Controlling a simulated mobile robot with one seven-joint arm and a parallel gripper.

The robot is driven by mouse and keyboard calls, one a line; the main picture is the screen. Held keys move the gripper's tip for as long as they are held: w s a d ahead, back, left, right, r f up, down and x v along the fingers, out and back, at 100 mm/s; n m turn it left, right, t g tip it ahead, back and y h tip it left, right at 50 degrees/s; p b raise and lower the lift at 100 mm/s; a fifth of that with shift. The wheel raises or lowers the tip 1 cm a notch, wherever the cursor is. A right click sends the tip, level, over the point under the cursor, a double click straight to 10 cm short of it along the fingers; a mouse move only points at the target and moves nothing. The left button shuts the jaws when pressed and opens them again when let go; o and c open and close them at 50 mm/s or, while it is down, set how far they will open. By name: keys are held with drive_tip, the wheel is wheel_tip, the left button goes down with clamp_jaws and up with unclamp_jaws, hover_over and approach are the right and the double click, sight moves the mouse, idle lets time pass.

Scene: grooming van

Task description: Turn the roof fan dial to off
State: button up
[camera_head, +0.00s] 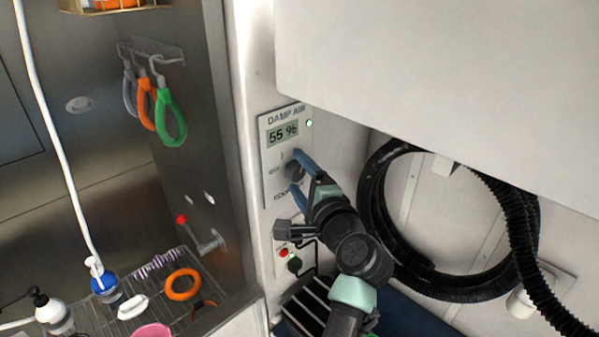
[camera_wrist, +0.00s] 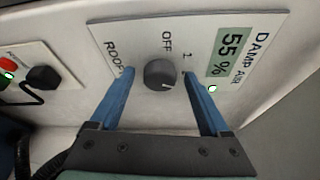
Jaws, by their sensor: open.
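The roof fan dial (camera_wrist: 160,75) is a dark round knob on a white wall panel (camera_head: 270,188). In the wrist view the panel carries the words OFF, ROOF and a 1 mark around the dial, and a display reading 55%. A small pale mark shows on the dial's lower right, away from the OFF word above it. My gripper (camera_wrist: 158,74) has blue fingers, open, one on each side of the dial; I cannot tell whether they touch it. In the head view my gripper (camera_head: 296,172) reaches the panel, and the dial (camera_head: 294,172) shows between the fingers.
A lower panel (camera_head: 279,262) with a red button and black plug sits below. A coiled black hose (camera_head: 375,200) hangs at the right, under a white overhead cabinet (camera_head: 440,80). At the left are hanging loops (camera_head: 170,120) and a wire rack (camera_head: 185,318) holding bottles.

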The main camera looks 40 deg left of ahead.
clamp_jaws()
drive_tip(key=shift+f, duration=0.1)
idle(0.4)
drive_tip(key=shift+b, duration=0.55)
